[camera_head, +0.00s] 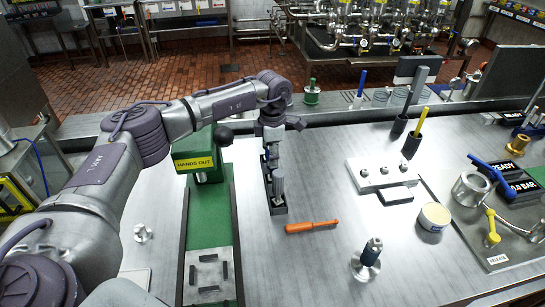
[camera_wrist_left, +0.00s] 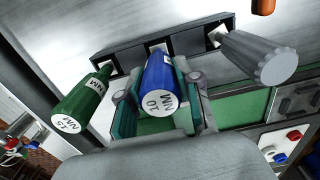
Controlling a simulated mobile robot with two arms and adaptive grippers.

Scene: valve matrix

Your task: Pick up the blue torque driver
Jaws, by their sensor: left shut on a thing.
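The blue torque driver (camera_wrist_left: 161,80), its end cap marked 10 NM, stands between the two fingers of my left gripper (camera_head: 270,157) in the left wrist view. The gripper is shut on it. In the head view the gripper covers the blue driver. A black rack (camera_head: 278,210) lies beneath; its slots also show in the left wrist view (camera_wrist_left: 128,58). A green driver (camera_wrist_left: 84,106) marked 15 NM is on one side of the gripper and a grey driver (camera_wrist_left: 258,56) on the other. I cannot tell whether the blue driver's tip is clear of its slot.
A green press (camera_head: 207,165) with a HANDS OUT sign stands just left of the rack. An orange-handled tool (camera_head: 312,227) lies right of it. A light block (camera_head: 382,172) with knobs sits farther right.

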